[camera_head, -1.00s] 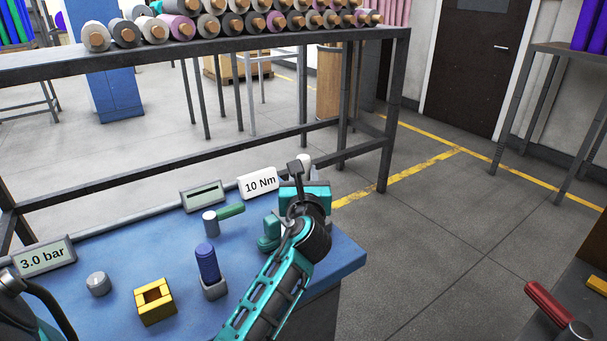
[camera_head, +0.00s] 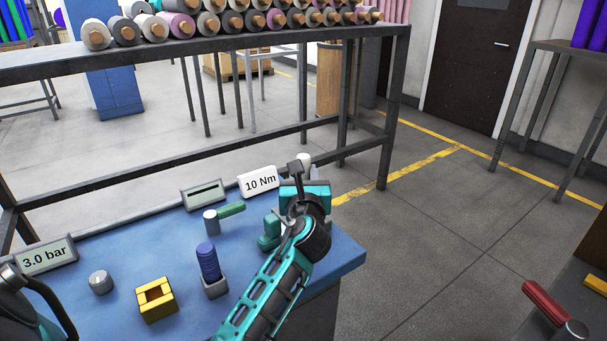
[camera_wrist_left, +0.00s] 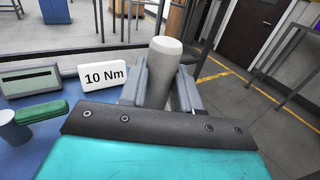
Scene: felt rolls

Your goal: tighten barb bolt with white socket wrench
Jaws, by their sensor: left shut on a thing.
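A white cylinder (camera_wrist_left: 163,75), which looks like the white socket wrench's handle, stands between the fingers of my left gripper (camera_head: 303,182) in the left wrist view. The gripper is shut on it, at the far right of the blue bench. In the head view only its pale top (camera_head: 304,159) shows above the gripper. Its lower end is hidden, and I cannot make out a barb bolt. A green fitting (camera_head: 267,242) sits partly hidden beside my left arm. My right gripper is not in view.
The blue bench (camera_head: 130,240) holds a "10 Nm" sign (camera_head: 260,182), a "3.0 bar" display (camera_head: 45,257), a blank display (camera_head: 203,194), a green-handled grey post (camera_head: 211,222), a ribbed blue cylinder (camera_head: 208,260), a yellow frame (camera_head: 157,313) and a grey knob (camera_head: 101,282). Felt rolls lie behind.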

